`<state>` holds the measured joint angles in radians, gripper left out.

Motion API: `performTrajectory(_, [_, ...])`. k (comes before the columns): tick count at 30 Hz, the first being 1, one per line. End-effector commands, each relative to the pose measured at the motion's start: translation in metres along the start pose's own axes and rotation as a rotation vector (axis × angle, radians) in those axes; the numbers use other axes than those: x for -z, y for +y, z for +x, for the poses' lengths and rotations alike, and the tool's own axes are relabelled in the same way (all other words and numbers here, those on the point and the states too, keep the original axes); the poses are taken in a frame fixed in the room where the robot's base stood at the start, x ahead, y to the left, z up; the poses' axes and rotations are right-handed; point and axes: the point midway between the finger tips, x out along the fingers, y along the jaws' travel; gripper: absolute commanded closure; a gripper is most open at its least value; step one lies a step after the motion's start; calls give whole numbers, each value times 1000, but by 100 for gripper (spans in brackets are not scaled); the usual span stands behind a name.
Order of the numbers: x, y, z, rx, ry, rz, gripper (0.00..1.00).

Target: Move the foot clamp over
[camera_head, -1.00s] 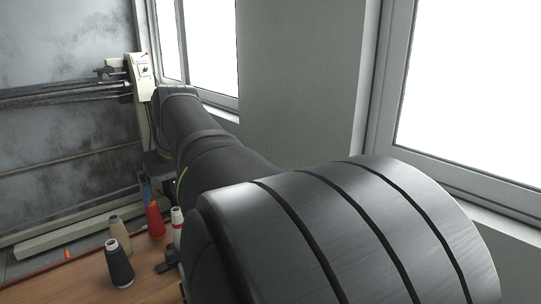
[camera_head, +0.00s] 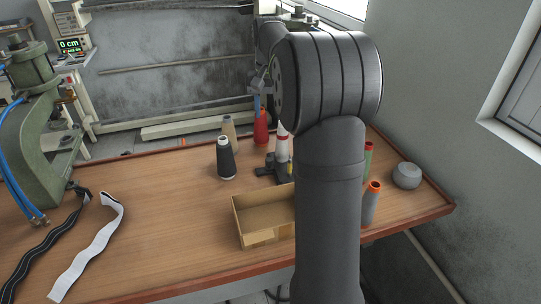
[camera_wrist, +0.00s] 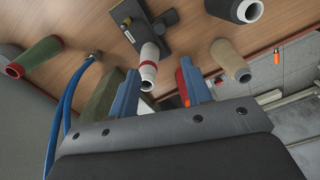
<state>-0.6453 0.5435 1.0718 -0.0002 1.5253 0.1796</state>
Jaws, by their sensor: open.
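A dark grey clamp-like block (camera_head: 272,168) with a small yellow part lies on the wooden table, partly hidden by my arm. I take it to be the foot clamp, though its shape is not clear. It also shows at the top of the wrist view (camera_wrist: 138,28), beside a white cone with red bands (camera_wrist: 149,66). My gripper (camera_wrist: 160,82) is open, its two blue-grey fingers apart, with nothing held between them. The white cone shows in the gap between the fingers. In the head view the gripper is mostly hidden behind my arm.
Black (camera_head: 226,160), tan (camera_head: 229,128) and red (camera_head: 261,127) cones stand nearby. An open cardboard box (camera_head: 262,240) is at the front. A green press (camera_head: 40,140) and dark and white strips (camera_head: 92,250) are at left. The table's left middle is clear.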

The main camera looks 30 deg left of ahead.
Motion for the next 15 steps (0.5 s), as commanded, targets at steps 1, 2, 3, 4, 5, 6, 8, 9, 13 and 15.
performTrajectory(1, [0, 0, 3, -1, -3, 2, 55])
performTrajectory(2, [0, 0, 5, -1, -3, 2, 55])
performTrajectory(3, [0, 0, 9, -1, -4, 2, 55])
performTrajectory(4, [0, 0, 13, -1, -4, 2, 55])
performTrajectory(5, [0, 0, 17, -1, -4, 2, 55])
performTrajectory(6, [0, 0, 24, -1, -5, 2, 55])
performTrajectory(8, [-1, 0, 36, -1, -6, 2, 55])
performTrajectory(9, [0, 0, 45, -1, -6, 1, 55])
performTrajectory(13, [-1, 0, 74, 0, -5, 1, 55])
performTrajectory(15, [-1, 0, 89, 0, -6, 1, 55])
